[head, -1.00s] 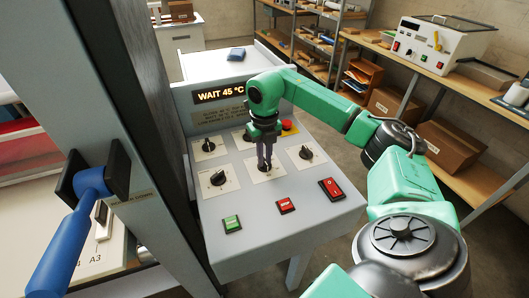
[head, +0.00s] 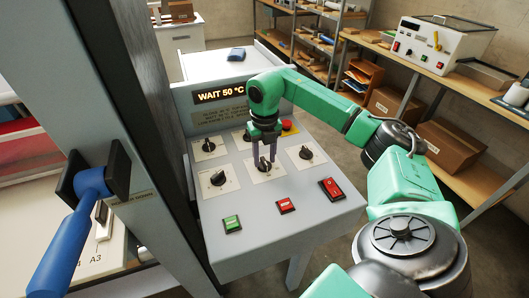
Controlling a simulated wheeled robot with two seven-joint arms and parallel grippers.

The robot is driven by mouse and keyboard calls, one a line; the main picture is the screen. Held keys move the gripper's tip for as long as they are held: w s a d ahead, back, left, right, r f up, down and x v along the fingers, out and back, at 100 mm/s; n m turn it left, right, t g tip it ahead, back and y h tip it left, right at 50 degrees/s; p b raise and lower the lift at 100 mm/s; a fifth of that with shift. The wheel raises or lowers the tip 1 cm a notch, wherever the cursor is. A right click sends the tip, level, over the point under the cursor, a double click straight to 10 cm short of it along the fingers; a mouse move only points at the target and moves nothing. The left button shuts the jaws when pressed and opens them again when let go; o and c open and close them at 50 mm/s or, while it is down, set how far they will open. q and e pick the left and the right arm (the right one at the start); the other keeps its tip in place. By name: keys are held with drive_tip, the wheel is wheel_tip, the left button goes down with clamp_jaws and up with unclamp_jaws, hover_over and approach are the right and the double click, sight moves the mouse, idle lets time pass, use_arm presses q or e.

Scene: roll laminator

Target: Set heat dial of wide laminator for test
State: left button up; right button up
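The laminator's control panel (head: 247,215) carries several black dials on white plates. The display (head: 221,96) above reads "WAIT 50 °C". My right gripper (head: 264,160) points down at the middle dial (head: 263,167) of the front row, with one finger on each side of its knob. A gap shows between the fingers, and they look open around the knob; the gripper partly hides this dial. Another dial (head: 218,178) is to its left and one (head: 306,153) to its right. My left gripper is not in view.
A green button (head: 232,223), a red button (head: 285,205) and a red switch (head: 332,188) line the panel's front. A yellow-based red button (head: 289,128) is close behind my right gripper. A blue-handled lever (head: 75,235) and grey post (head: 125,120) stand left.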

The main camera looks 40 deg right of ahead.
wheel_tip(320, 180, up, 8)
drive_tip(key=shift+b, duration=0.65)
wheel_tip(320, 180, up, 7)
drive_tip(key=p, duration=0.4)
hover_over(264, 160)
drive_tip(key=shift+s+f+b, duration=0.2)
drive_tip(key=shift+b, duration=0.1)
drive_tip(key=shift+w, duration=0.1)
